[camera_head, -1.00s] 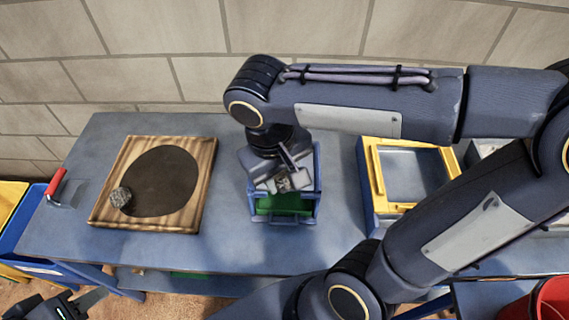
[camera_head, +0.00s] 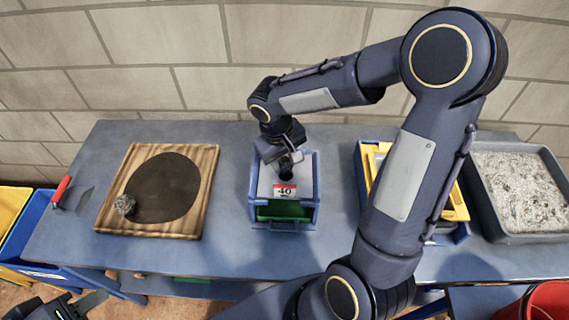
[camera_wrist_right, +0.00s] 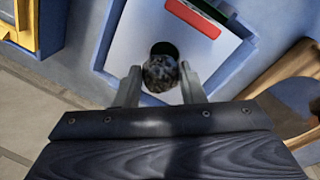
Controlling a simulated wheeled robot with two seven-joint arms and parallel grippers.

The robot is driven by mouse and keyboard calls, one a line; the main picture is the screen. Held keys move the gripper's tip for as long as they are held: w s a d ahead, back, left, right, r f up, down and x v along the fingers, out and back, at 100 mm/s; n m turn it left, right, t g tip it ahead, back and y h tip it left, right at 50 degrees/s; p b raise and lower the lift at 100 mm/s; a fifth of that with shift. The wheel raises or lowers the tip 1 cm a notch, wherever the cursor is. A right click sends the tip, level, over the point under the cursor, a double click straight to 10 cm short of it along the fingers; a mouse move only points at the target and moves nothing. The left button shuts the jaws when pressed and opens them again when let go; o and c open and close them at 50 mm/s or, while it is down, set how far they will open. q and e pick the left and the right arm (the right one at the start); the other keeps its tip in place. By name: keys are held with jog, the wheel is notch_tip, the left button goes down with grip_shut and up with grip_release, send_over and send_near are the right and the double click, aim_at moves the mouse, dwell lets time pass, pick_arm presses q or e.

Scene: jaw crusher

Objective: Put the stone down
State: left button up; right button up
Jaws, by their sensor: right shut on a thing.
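My right gripper (camera_wrist_right: 160,84) is shut on a dark speckled stone (camera_wrist_right: 161,73), with one finger on each side. It points down at the blue jaw crusher (camera_head: 312,205), over its pale top plate with a red label marked 40. In the right wrist view the stone partly covers a dark round hole (camera_wrist_right: 164,48) in that plate; how far it is above or in the hole I cannot tell. Another grey stone (camera_head: 125,204) lies at the left edge of a dark disc on a wooden board (camera_head: 196,222). My left gripper (camera_head: 72,304) is partly in view at bottom left.
A red-handled tool (camera_head: 62,191) lies left of the board. A yellow-framed blue box (camera_head: 366,160) stands right of the crusher, partly behind my right arm. A grey tray of gravel (camera_head: 518,190) is farther right. A red bucket (camera_head: 548,300) is at bottom right.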

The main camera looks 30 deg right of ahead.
aim_at(284, 167)
jog(key=f, duration=0.2)
jog(key=shift+w+d+f, duration=0.1)
jog(key=shift+w+f, duration=0.1)
jog(key=shift+f, duration=0.15)
jog(key=shift+s+f, duration=0.2)
jog(key=shift+c, duration=0.6)
jog(key=shift+w, duration=0.1)
jog(key=o, duration=0.9)
jog(key=shift+w+f, duration=0.1)
jog(key=o, duration=0.3)
jog(key=shift+o, duration=0.2)
